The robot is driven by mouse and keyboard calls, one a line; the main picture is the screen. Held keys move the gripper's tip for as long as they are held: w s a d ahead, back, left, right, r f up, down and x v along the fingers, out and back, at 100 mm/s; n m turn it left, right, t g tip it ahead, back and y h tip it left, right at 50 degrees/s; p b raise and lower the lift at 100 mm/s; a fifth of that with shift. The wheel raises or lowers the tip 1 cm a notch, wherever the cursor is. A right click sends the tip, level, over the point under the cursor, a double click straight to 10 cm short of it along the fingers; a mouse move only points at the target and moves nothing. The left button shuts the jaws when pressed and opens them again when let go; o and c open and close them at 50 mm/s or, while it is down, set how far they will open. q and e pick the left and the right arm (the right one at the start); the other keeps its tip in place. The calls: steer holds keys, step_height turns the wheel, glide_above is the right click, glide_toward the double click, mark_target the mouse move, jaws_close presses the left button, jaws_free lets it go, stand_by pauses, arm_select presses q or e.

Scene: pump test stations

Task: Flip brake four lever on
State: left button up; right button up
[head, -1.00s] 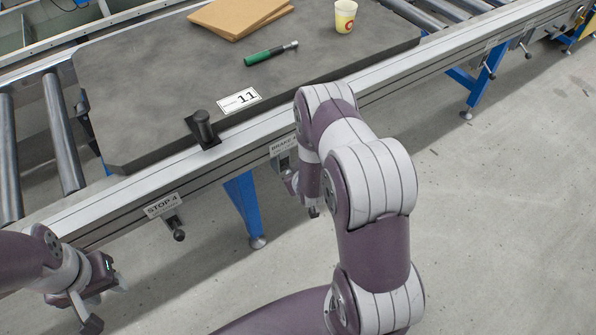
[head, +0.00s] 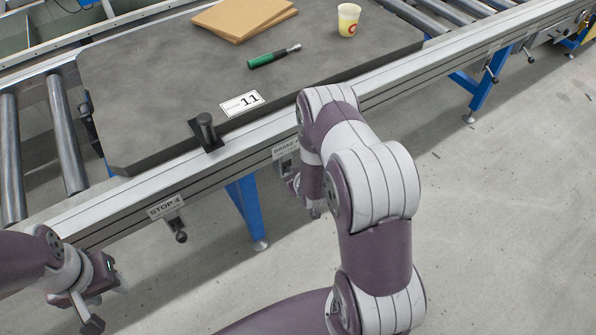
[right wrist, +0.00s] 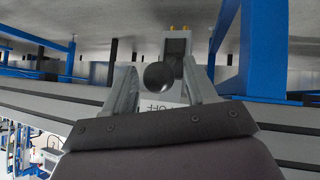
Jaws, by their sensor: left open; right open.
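The brake four lever's dark round knob (right wrist: 157,76) sits between the two fingers of my right gripper (right wrist: 160,72) in the right wrist view. The fingers are apart, with a gap on each side of the knob. A plate with upside-down "OFF" lettering (right wrist: 163,107) shows below the knob. In the head view the BRAKE label (head: 285,149) is on the rail, partly covered by my right arm, which also hides most of the lever. My left gripper (head: 104,302) is open and empty at lower left, away from the rail.
The STOP 4 lever (head: 181,236) hangs from the rail left of the brake. A blue leg (head: 246,210) stands below.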

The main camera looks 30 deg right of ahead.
steer(key=p+v, duration=0.4)
steer(key=v, duration=0.8)
steer(key=shift+r, duration=0.1)
